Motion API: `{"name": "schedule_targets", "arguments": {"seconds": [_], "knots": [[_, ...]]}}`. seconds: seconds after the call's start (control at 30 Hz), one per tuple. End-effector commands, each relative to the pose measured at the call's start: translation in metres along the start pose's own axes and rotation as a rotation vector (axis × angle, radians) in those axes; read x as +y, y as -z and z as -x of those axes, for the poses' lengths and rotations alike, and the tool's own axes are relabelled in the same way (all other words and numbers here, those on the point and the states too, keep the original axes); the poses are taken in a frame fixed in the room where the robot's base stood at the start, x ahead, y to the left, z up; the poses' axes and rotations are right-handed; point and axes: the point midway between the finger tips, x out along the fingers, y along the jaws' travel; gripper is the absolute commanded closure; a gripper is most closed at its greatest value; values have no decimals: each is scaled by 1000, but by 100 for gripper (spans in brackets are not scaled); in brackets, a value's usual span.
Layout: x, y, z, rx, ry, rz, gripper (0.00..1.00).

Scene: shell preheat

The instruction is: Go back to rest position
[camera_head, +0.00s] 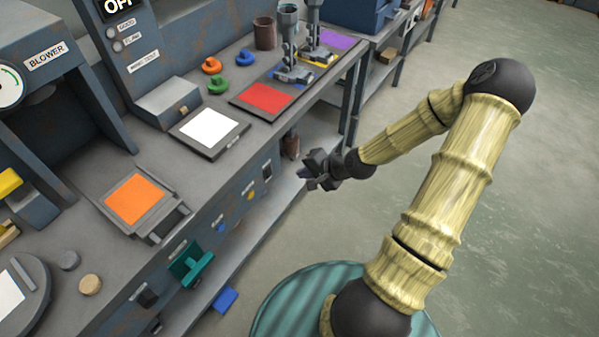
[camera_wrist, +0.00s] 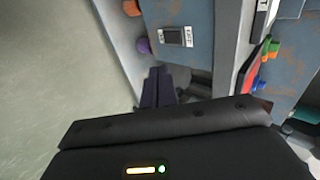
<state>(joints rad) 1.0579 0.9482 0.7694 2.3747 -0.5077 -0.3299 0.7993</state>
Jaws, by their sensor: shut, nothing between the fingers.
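My gripper (camera_head: 312,174) is at the end of my bamboo-like arm, in front of the workbench (camera_head: 150,160) and below its top edge in the head view. It is shut and empty. In the wrist view the dark fingers of my gripper (camera_wrist: 157,86) are together, with a grey-blue bench front behind them. My gripper appears apart from the bench, though the exact gap cannot be told.
The bench holds an orange pad (camera_head: 134,199), a white pad (camera_head: 209,127), a red pad (camera_head: 267,96) and several coloured rings. A teal handle (camera_head: 190,264) sticks out from the bench front. Grey floor (camera_head: 500,200) on the right is open.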

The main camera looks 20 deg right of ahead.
Motion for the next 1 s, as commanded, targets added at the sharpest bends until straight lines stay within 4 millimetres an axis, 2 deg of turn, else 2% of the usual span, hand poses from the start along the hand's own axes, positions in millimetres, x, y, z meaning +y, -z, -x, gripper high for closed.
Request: {"name": "schedule_targets", "arguments": {"seconds": [0.57, 0.77, 1.0], "knots": [[1, -1, 0, -2, -12, 11, 100], [8, -18, 5, -35, -153, 156, 100], [11, -42, 34, -84, -412, 442, 100]]}}
